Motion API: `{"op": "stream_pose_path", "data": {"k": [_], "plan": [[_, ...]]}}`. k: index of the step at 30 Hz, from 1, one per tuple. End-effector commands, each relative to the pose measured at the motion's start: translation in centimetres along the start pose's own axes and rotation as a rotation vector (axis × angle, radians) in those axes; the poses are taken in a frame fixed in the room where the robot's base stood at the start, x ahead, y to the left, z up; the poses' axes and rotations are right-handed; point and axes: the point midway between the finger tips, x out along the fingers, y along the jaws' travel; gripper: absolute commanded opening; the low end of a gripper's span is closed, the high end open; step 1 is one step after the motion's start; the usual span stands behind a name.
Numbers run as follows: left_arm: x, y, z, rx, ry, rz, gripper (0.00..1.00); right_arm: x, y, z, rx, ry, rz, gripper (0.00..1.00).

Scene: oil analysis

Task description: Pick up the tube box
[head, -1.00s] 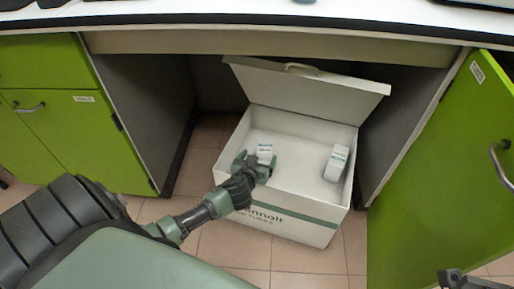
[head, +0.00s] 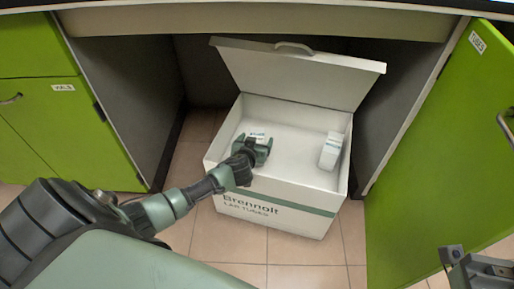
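A small white tube box (head: 257,136) with a blue-green label is inside the large white carton (head: 285,195) marked "Brennolt Lab Tubes", toward its left side. A second small white box (head: 330,151) stands inside near the right wall. My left gripper (head: 254,146) reaches over the carton's front wall with its fingers apart, right at the first box. The gripper hides the lower part of that box, and I cannot tell whether the fingers touch it. Part of my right gripper (head: 482,268) shows at the bottom right corner; its fingers are not clear.
The carton's lid (head: 298,75) stands open at the back. The carton is on the tiled floor in an open bay under the counter. A green cabinet (head: 65,120) is at the left, and an open green door (head: 435,150) stands at the right.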

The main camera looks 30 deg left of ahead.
Motion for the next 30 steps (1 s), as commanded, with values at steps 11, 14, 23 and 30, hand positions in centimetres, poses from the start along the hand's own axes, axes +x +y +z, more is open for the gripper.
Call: {"op": "stream_pose_path", "data": {"k": [11, 14, 23, 30], "plan": [[0.0, 0.0, 0.0, 0.000, 0.001, 0.000, 0.00, 0.0, 0.0, 0.0, 0.000, 0.000, 0.000, 0.00], [0.0, 0.0, 0.0, 0.000, 0.000, 0.000, 0.00, 0.0, 0.0, 0.0, 0.000, 0.000, 0.000, 0.00], [-1.2, 0.0, -2.5, -0.002, 0.003, 0.000, 0.00, -0.2, 0.0, -0.2, 0.005, -0.044, 0.017, 0.00], [-3.7, 0.1, -7.6, -0.003, 0.003, 0.002, 0.00, 2.8, 0.1, -0.9, 0.005, -0.045, 0.019, 0.00]]}}
